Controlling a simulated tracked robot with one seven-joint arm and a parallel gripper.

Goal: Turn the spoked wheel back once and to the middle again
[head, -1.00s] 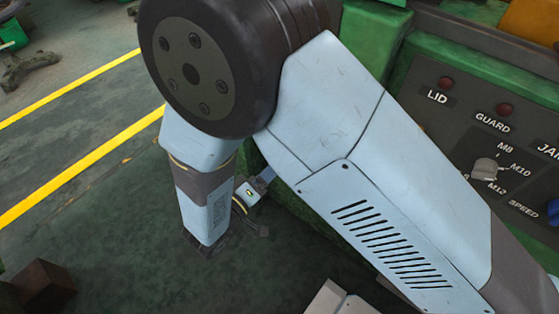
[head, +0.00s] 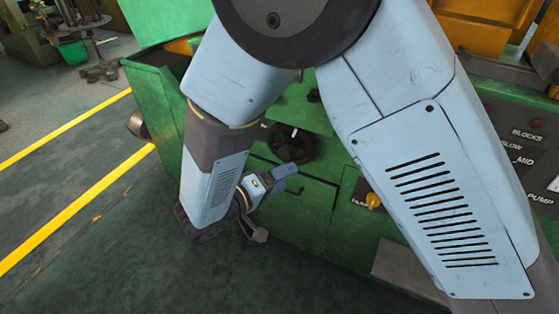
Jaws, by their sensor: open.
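A dark round wheel (head: 290,143) sits on the green front of the machine, near the middle of the head view. A small white mark shows near its top; its spokes are too small and dark to make out clearly. My gripper (head: 287,180) is below the wheel in the picture, pointing right, with its blue-grey fingers close together in this view. It is open with nothing seen between the fingers. A gap shows between fingers and wheel in the picture; the depth between them is hard to judge.
An orange knob (head: 373,201) sticks out of the machine front (head: 318,205), right of the wheel. A control panel (head: 520,150) is partly hidden at the right. A grey box-like surface (head: 400,265) lies low behind my arm. The floor (head: 90,240) at left is clear.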

